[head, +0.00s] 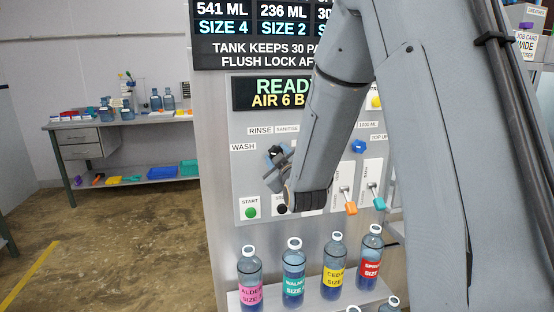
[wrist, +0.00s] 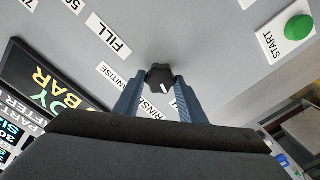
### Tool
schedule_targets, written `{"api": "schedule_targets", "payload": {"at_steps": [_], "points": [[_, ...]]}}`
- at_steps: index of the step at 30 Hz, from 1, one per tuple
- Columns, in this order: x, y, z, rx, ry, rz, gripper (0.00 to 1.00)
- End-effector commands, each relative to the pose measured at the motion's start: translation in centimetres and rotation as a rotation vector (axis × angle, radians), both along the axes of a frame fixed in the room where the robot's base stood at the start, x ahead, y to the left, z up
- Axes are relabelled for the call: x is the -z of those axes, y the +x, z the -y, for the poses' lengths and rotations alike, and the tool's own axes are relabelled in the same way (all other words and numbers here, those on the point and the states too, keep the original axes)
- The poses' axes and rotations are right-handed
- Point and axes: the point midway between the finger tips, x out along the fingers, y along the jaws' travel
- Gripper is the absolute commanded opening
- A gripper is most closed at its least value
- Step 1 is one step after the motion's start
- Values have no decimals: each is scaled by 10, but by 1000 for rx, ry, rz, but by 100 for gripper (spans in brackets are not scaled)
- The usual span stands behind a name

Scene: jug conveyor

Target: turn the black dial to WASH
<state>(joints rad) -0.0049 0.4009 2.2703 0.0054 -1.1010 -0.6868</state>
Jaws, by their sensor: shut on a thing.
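The black dial (wrist: 158,74) sits on the grey panel, between the fingertips of my gripper (wrist: 158,88) in the wrist view. The fingers are shut on it from both sides. A short white mark on the dial points down and slightly right in the wrist view, toward the side of the RINSE label (wrist: 156,107). In the head view my gripper (head: 276,160) is at the panel, right of the WASH label (head: 243,147), and largely covers the dial. The WASH label is not visible in the wrist view.
A green START button (head: 250,212) is below the dial. Several labelled bottles (head: 293,275) stand on a shelf below. A bench (head: 95,122) is at the far left.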

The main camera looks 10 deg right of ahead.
Motion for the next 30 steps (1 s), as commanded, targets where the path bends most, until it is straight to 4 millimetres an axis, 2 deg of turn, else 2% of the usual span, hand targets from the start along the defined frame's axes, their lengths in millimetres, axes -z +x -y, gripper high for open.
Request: {"api": "schedule_targets", "payload": {"at_steps": [19,20,22,23,30], "points": [[1,0,0,0,-53,-1,14],[1,0,0,0,-53,-1,40],[1,0,0,0,-52,-1,52],[1,0,0,0,-52,-1,55],[0,0,0,0,-52,-1,55]]}}
